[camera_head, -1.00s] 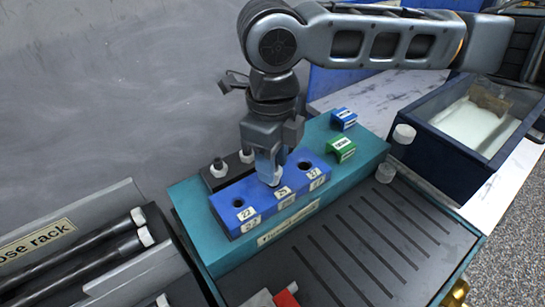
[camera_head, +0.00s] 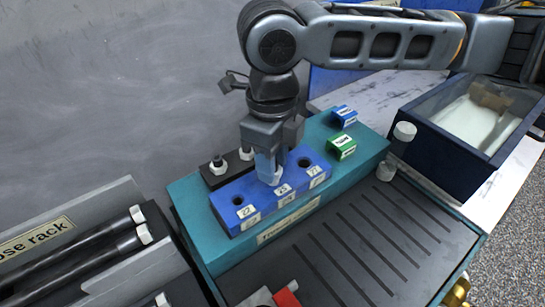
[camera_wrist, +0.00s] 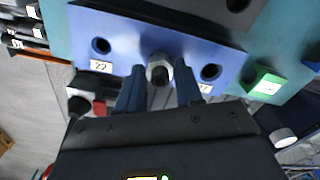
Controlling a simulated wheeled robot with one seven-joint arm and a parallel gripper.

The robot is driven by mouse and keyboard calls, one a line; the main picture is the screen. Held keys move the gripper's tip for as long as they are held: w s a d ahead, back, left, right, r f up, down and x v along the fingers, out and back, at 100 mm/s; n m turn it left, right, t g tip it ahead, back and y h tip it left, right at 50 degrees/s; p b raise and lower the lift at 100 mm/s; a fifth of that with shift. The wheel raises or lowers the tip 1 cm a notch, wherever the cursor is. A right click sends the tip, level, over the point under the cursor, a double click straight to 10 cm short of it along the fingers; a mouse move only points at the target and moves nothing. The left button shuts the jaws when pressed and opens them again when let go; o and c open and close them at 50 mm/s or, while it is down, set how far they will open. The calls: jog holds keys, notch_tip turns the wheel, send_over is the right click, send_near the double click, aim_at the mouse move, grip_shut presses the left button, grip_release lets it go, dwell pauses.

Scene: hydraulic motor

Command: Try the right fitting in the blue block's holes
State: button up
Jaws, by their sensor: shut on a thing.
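The blue block (camera_head: 231,213) lies on a teal base, with its holes in a row and white number labels along its front. My gripper (camera_head: 272,172) points down over the middle of the block. It is shut on a pale hex fitting (camera_wrist: 159,68), whose light tip (camera_head: 275,179) shows below the fingers. The fitting is at the middle hole; I cannot tell how deep it sits. The left hole (camera_head: 238,201) and right hole (camera_head: 305,162) are empty. In the wrist view, the fitting is between the two fingertips and hides the middle hole.
A black block (camera_head: 214,176) with pale fittings stands behind the blue block. Green (camera_head: 341,146) and blue (camera_head: 343,115) labelled pieces sit on the teal base. A hose rack (camera_head: 60,232) is at left, a grooved black tray (camera_head: 350,245) in front, and a dark blue bin (camera_head: 440,140) at right.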

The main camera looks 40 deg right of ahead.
jog(key=shift+r, duration=0.1)
dwell(2.4)
jog(key=shift+r+p, duration=2.05)
jog(key=shift+r, duration=0.4)
jog(key=shift+w, duration=0.1)
